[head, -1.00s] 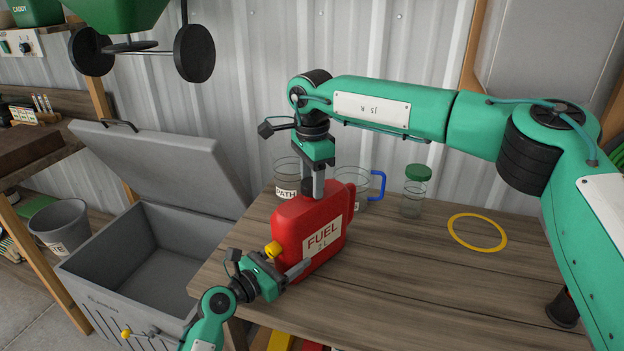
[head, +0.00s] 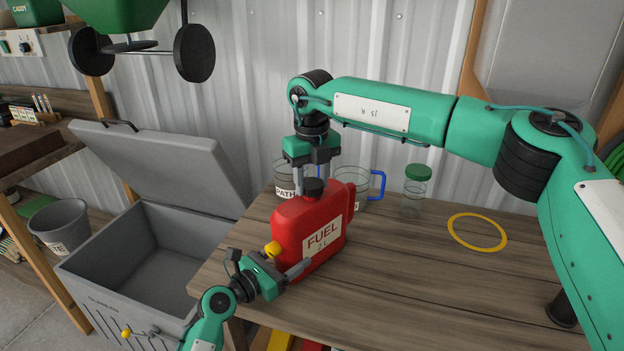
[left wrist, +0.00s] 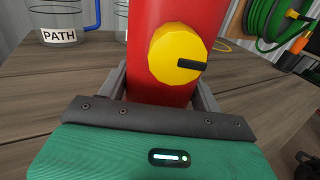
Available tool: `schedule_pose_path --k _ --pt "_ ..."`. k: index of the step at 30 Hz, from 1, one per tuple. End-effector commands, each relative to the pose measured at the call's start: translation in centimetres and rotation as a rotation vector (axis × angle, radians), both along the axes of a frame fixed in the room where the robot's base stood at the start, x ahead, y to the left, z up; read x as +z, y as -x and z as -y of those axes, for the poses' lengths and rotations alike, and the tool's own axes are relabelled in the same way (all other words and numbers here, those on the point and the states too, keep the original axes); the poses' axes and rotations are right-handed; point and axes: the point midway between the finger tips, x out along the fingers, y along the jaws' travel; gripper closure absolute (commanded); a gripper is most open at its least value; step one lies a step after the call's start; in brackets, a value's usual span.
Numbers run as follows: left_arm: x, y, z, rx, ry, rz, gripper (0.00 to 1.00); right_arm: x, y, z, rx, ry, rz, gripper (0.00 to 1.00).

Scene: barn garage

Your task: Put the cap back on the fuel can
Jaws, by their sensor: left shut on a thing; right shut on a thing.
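The red fuel can (head: 308,228) stands upright on the bench near its left edge, labelled FUEL. My left gripper (head: 290,270) is shut on the can's lower body; in the left wrist view its fingers lie on either side of the red can (left wrist: 175,60). A black cap (head: 314,186) is at the can's top opening. My right gripper (head: 312,186) points down from above and is shut on the cap. The cap looks level; I cannot tell whether its thread is engaged. A yellow knob (head: 273,249) with a black pointer is on the can's side.
Behind the can stand a clear PATH jug (head: 285,180), another jug with a blue handle (head: 378,184) and a green-lidded jar (head: 416,190). A yellow ring (head: 477,232) lies at right. An open grey chest (head: 150,255) is at left. The bench front right is clear.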

Motion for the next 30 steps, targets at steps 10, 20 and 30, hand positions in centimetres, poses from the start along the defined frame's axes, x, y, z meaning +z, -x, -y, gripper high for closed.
schedule_pose_path --k 10,20,30 --pt "0.0 0.0 0.0 -0.001 -0.001 0.001 0.98 0.0 0.0 0.0 -0.308 0.0 0.001 0.83" --pt "0.0 0.0 0.0 -0.001 -0.001 0.001 0.98 0.0 0.0 0.0 -0.306 0.0 0.001 0.31" --pt "0.0 0.0 0.0 -0.001 -0.001 0.001 0.98 2.6 -0.1 0.0 -0.305 -0.002 0.004 0.31"
